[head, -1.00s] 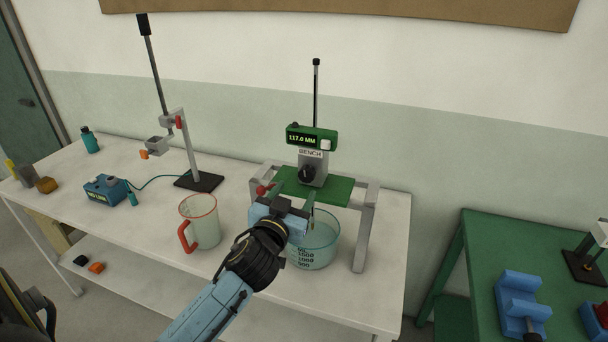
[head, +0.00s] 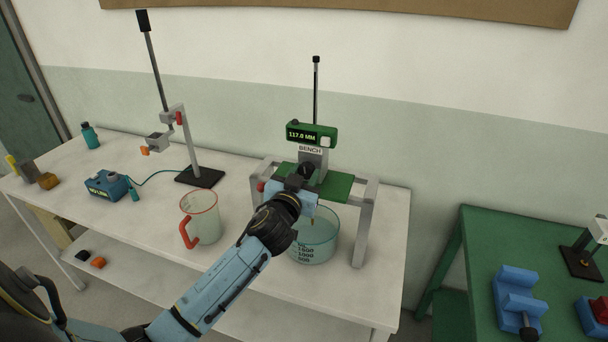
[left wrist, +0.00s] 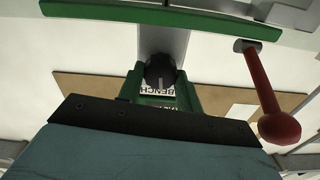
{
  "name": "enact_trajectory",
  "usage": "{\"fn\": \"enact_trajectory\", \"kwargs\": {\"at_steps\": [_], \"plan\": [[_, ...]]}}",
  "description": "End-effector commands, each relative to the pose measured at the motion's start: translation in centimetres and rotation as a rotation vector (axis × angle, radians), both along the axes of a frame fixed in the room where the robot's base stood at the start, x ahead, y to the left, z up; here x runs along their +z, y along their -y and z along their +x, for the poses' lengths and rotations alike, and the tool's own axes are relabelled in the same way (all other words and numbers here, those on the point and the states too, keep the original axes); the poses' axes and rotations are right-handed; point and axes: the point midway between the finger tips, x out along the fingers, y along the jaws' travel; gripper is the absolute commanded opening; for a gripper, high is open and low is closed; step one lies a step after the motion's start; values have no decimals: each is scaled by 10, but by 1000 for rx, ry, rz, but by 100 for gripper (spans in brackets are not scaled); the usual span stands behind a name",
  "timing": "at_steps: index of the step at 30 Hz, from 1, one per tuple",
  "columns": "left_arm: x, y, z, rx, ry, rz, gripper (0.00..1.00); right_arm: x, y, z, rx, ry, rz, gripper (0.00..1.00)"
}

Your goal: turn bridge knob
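The green gauge head (head: 312,134) stands on the bridge and its display reads 117.0 MM. Below it is the BENCH label and a black round knob (head: 307,170) on a grey block. The knob also shows in the left wrist view (left wrist: 160,71), upside down, with a pale mark on its face. The bridge has a green plate (head: 336,187) on grey legs. My left gripper (head: 297,187) is in front of and just below the knob. My right gripper is out of view.
A red-tipped lever (left wrist: 272,105) juts out near my left gripper. A glass beaker (head: 316,240) stands under the bridge. A red-handled jug (head: 203,219) and a clamp stand (head: 193,155) are to the left. A green table (head: 460,270) is at right.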

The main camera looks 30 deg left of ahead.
Motion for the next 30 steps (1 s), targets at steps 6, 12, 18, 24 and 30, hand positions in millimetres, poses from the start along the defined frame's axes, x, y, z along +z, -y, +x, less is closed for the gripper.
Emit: {"fn": "enact_trajectory", "kwargs": {"at_steps": [6,12,18,24,30], "plan": [[0,0,0,-1,0,1,12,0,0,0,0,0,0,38],[1,0,0,0,-28,116,12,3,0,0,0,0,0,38],[0,1,0,1,-77,319,12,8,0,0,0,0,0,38],[0,1,0,0,-97,407,12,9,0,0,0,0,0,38],[0,1,0,1,-97,407,12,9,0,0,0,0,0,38]]}}
